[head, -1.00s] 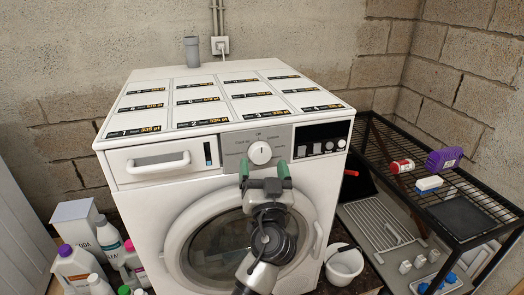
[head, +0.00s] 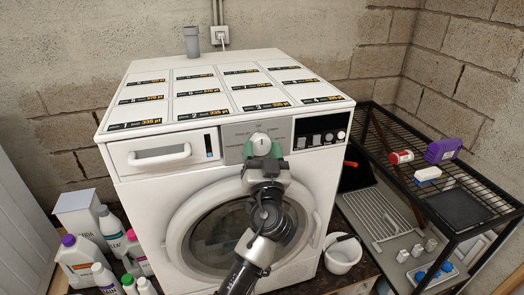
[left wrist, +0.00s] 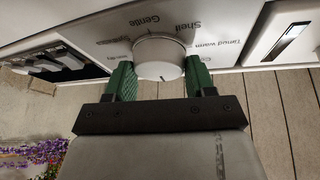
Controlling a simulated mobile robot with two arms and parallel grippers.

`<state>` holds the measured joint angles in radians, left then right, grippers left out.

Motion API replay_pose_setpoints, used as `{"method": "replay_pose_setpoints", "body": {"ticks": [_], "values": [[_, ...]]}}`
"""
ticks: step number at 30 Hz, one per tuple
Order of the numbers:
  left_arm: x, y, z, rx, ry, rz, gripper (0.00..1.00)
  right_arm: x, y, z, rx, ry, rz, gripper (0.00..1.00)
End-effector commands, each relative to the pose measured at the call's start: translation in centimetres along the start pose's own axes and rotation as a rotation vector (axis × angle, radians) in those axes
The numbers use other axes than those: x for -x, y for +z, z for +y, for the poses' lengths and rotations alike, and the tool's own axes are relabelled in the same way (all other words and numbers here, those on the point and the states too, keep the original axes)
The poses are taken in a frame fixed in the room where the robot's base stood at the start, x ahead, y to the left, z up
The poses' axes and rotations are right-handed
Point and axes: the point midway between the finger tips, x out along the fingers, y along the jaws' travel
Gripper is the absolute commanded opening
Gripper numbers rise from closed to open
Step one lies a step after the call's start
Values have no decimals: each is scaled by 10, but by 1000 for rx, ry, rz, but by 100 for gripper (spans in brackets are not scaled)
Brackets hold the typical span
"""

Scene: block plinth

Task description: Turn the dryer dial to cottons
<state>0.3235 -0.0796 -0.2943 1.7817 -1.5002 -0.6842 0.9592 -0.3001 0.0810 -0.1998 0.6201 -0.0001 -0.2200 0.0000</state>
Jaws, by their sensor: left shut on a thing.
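The white round dial (head: 261,142) sits on the grey panel of the white front-loading dryer (head: 150,187). My left gripper (head: 262,150) is shut on the dial, with one green finger on each side of it. In the left wrist view the dial (left wrist: 161,57) shows between the fingers, a small dark mark near its lower edge. Printed labels ring it, among them one reading Gentle; I cannot pick out cottons. In the head view the gripper hides part of the dial's lower side. My right gripper is not in view.
A drawer with a white handle (head: 160,156) is left of the dial, and a black panel with buttons (head: 321,132) is right. Bottles (head: 80,258) stand at lower left. A white bucket (head: 343,254) and a black wire rack (head: 452,187) are at the right.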

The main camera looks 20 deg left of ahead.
Motion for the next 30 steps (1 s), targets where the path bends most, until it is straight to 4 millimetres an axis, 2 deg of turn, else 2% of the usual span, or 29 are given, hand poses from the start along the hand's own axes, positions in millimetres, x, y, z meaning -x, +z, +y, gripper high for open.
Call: {"method": "replay_pose_setpoints", "body": {"ticks": [5, 13, 30], "values": [[0, -1, 0, -33, 18, -3, 31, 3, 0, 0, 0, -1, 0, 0], [-1, -3, -1, -186, 85, -16, 31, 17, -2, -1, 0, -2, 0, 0], [-1, -5, -1, -592, 262, -53, 31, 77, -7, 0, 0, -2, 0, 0]]}}
